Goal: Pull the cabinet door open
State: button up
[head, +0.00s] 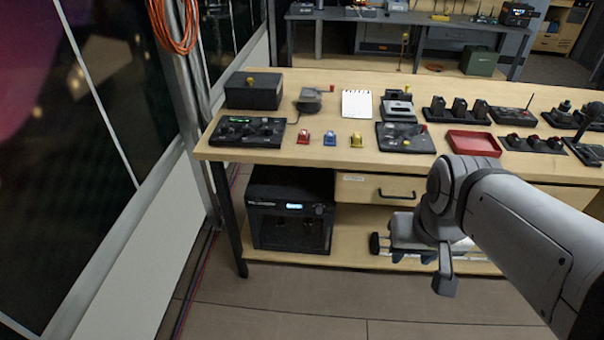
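A black cabinet-like box (289,228) with a dark front and a small lit display stands on the lower shelf, under the left end of the workbench. Its front looks shut; I cannot make out a door edge or handle clearly. A wooden drawer front (360,190) with a black bar handle is to its upper right and is shut. My gripper (414,252) is low in front of the bench, to the right of the black box and apart from it. My wrist partly hides the gripper, and its fingers are too unclear to tell whether they are open. I see nothing clearly held.
The workbench top (318,83) holds control panels, a notepad (356,104), a red tray (473,142) and several small blocks. A bench leg (229,225) stands left of the black box. The floor (300,312) in front is clear. A second bench stands behind.

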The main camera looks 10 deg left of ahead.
aim_at(328, 219)
jog(key=u, duration=0.05)
jog(key=k, duration=1.1)
jog(key=z, duration=0.45)
jog(key=i, duration=1.6)
jog(key=u, duration=0.45)
